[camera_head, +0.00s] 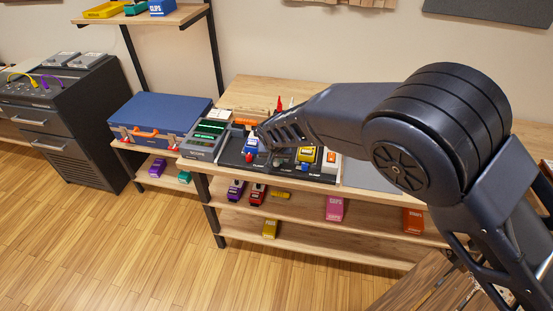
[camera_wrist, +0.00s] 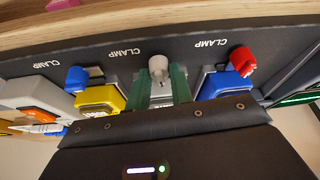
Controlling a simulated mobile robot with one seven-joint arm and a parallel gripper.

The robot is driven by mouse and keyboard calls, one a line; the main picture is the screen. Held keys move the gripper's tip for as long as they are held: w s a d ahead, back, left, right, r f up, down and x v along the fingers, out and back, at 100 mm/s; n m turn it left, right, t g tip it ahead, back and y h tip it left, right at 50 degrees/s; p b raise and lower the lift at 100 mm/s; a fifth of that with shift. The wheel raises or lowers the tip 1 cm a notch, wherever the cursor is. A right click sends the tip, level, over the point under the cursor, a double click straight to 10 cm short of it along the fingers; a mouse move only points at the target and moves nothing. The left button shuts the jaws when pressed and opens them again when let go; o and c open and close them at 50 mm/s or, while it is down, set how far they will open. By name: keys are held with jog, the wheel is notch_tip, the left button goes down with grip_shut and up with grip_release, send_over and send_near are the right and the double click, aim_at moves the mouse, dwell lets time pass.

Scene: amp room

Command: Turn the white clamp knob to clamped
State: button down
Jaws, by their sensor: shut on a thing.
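The white clamp knob (camera_wrist: 158,66) is in the wrist view, on a dark panel (camera_wrist: 190,42) between a blue knob (camera_wrist: 77,79) and a red knob (camera_wrist: 243,61). My gripper (camera_wrist: 161,84) has two green fingers, one on each side of the white knob, shut on it. The "CLAMP" lettering is upside down in this view. The knob's pointing direction is hard to read. In the head view my gripper (camera_head: 264,134) is over the panel (camera_head: 232,158), and my arm hides the white knob.
A yellow block (camera_wrist: 99,98) and a blue block (camera_wrist: 222,83) flank my fingers closely. Shelves below hold several small coloured boxes.

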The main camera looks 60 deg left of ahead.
jog(key=shift+s+m, duration=0.1)
jog(key=shift+m, duration=0.7)
jog(key=shift+h, duration=0.3)
jog(key=c, duration=1.5)
grip_release()
jog(key=shift+c, duration=0.2)
jog(key=v, duration=1)
jog(key=shift+s+d+r, duration=0.15)
jog(key=shift+s+r, duration=0.1)
